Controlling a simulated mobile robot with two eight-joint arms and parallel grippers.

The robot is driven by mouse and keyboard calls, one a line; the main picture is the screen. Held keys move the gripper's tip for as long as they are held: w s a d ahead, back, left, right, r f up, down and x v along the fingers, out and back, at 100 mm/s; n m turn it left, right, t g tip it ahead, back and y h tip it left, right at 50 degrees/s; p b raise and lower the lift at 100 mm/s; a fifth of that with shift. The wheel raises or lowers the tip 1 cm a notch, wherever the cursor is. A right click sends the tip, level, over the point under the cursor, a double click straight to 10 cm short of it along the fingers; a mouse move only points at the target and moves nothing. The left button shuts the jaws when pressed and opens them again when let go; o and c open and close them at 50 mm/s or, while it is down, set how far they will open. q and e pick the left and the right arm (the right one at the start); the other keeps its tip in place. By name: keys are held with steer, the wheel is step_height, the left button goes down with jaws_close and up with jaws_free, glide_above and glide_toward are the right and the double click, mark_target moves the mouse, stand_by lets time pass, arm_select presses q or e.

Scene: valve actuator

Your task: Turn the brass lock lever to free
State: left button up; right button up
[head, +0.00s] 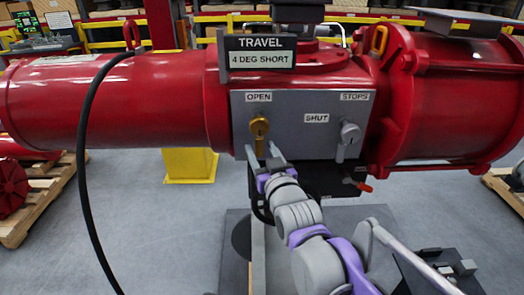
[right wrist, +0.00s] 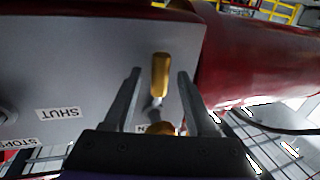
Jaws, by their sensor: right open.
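The brass lock lever (head: 259,127) sits on the grey panel (head: 300,148) under the OPEN label (head: 258,97). It hangs about straight down from its round hub. My right gripper (head: 262,153) is just below the hub, at the lever's lower end. In the right wrist view the brass handle (right wrist: 160,75) shows between the two spread fingers (right wrist: 159,90), with a gap on each side. The hub is partly hidden behind the gripper body there. The gripper is open and holds nothing. My left gripper is not in view.
A grey lever (head: 349,139) hangs below the STOPS label (head: 354,97), right of the SHUT label (head: 316,118). A small orange-red handle (head: 362,187) sticks out below the panel. A sign (head: 260,53) above reads TRAVEL, 4 DEG SHORT. A black cable (head: 84,170) hangs at left.

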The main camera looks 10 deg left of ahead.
jaws_close()
stand_by(1.4)
